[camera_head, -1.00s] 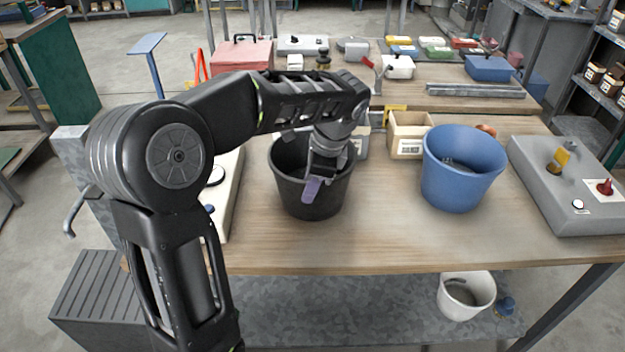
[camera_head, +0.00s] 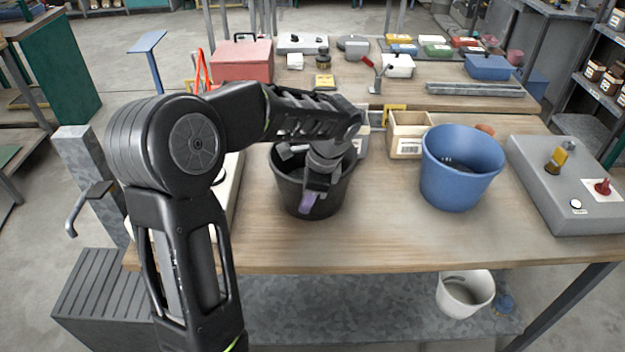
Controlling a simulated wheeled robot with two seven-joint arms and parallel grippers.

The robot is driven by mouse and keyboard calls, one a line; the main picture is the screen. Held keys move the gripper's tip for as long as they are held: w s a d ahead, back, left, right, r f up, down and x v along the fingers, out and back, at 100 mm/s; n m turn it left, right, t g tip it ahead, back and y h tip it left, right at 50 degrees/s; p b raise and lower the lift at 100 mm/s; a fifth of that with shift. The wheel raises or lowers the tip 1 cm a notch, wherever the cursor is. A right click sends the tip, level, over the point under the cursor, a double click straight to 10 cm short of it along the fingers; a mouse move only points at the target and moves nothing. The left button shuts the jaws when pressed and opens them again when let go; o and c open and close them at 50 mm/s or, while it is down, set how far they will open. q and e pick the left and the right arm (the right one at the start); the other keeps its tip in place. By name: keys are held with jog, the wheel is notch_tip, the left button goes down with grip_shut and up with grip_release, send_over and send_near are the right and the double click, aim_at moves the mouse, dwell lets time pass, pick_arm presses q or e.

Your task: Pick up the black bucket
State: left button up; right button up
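The black bucket (camera_head: 335,198) stands upright on the wooden workbench, left of the blue bucket (camera_head: 458,172). My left arm comes in from the left and bends down over the black bucket. My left gripper (camera_head: 308,198) is at the bucket's near wall, pointing down, with a purple-grey finger pad in front of the wall's outer side. Its other finger is hidden, so I cannot tell whether it is closed on the wall. The arm covers part of the bucket's rim and opening. My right gripper is not in view.
A small wooden box (camera_head: 408,148) stands between the buckets. A grey control box (camera_head: 570,205) is on the right end of the bench (camera_head: 400,240). A white bucket (camera_head: 464,296) is on the lower shelf. Bench surface in front of the buckets is clear.

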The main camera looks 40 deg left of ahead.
pick_arm(q)
grip_shut()
dwell(1.1)
jog(key=shift+w+r, duration=0.1)
